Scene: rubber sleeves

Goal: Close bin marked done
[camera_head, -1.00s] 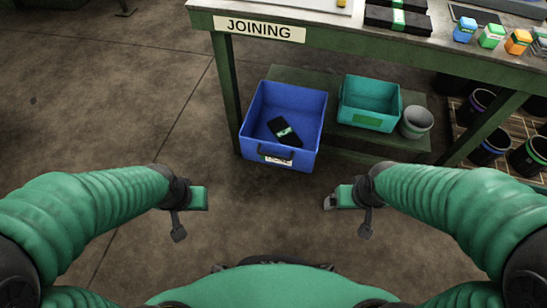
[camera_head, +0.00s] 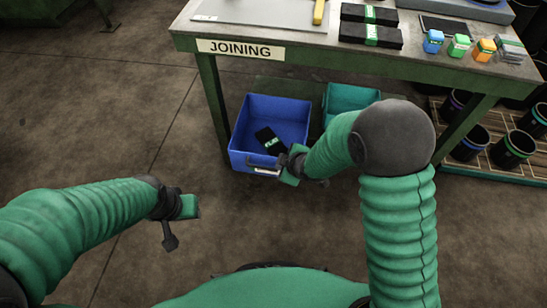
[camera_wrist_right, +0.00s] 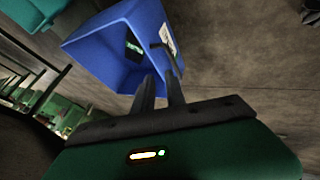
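A blue open-topped bin (camera_head: 270,115) sits low under the front edge of the bench in the head view. A dark case with a green and white label (camera_head: 268,138) lies in it. The bin's front has a dark handle (camera_head: 262,161) and a pale label, both partly hidden by my right gripper. My right gripper (camera_head: 290,168) is at the bin's front right, close to the handle. In the right wrist view its two fingers (camera_wrist_right: 160,78) are apart, pointing at the blue bin's front (camera_wrist_right: 158,48); contact is unclear. My left gripper (camera_head: 188,207) is left of the bin, over bare floor.
The bench (camera_head: 300,50) carries a sign reading JOINING (camera_head: 241,49), dark cases and small coloured boxes. A teal bin (camera_head: 349,98) stands right of the blue bin, partly hidden by my right arm. Several dark pots (camera_head: 512,145) stand at the right.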

